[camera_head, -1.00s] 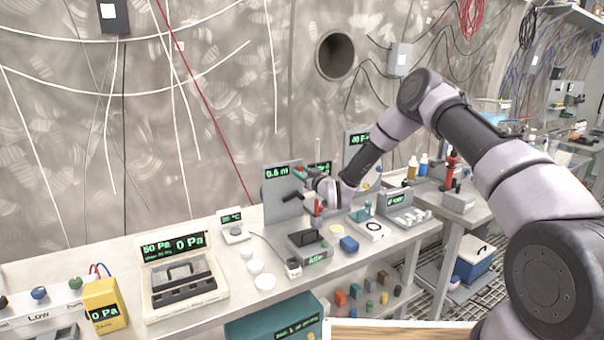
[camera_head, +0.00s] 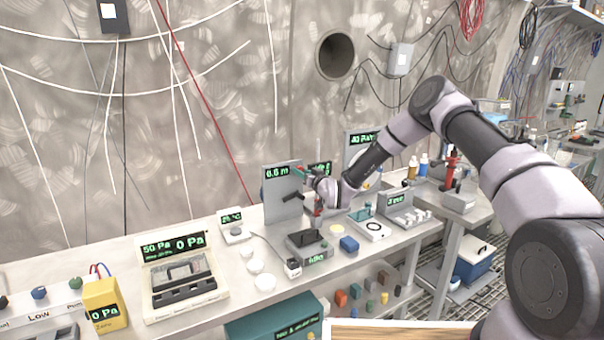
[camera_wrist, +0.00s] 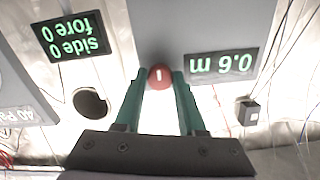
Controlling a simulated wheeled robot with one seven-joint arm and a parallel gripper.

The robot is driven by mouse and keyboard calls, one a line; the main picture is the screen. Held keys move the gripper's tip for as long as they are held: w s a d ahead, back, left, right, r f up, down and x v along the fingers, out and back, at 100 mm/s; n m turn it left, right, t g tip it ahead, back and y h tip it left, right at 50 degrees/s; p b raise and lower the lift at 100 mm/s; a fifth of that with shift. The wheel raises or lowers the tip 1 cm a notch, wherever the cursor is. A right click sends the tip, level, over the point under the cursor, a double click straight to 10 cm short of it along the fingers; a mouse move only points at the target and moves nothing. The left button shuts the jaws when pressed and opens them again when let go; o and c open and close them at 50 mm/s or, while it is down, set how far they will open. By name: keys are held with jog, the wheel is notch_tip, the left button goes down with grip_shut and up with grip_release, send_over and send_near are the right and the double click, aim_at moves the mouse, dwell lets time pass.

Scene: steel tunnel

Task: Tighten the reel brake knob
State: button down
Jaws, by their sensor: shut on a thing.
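The red reel brake knob (camera_wrist: 160,77) has a short white mark on its face, which stands upright in the wrist view. It sits on a grey upright panel (camera_head: 281,204) with a green "0.6 m" readout (camera_wrist: 222,65). My gripper (camera_wrist: 160,82) has its two teal fingers on either side of the knob, closed on it near the tips. In the head view my gripper (camera_head: 302,174) is at the right edge of the panel, and the wrist hides the knob there.
A second readout (camera_wrist: 71,36) shows "side 0 fore 0" beside the panel. Below are a grey box (camera_head: 307,243), a blue block (camera_head: 349,244) and a white dial (camera_head: 370,229). White discs (camera_head: 256,267) lie to the left.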

jog(key=shift+f, duration=0.15)
jog(key=c, duration=0.5)
grip_release()
jog(key=shift+d, duration=0.1)
jog(key=v, duration=1)
jog(key=shift+s+d, duration=0.2)
jog(key=shift+s, duration=0.15)
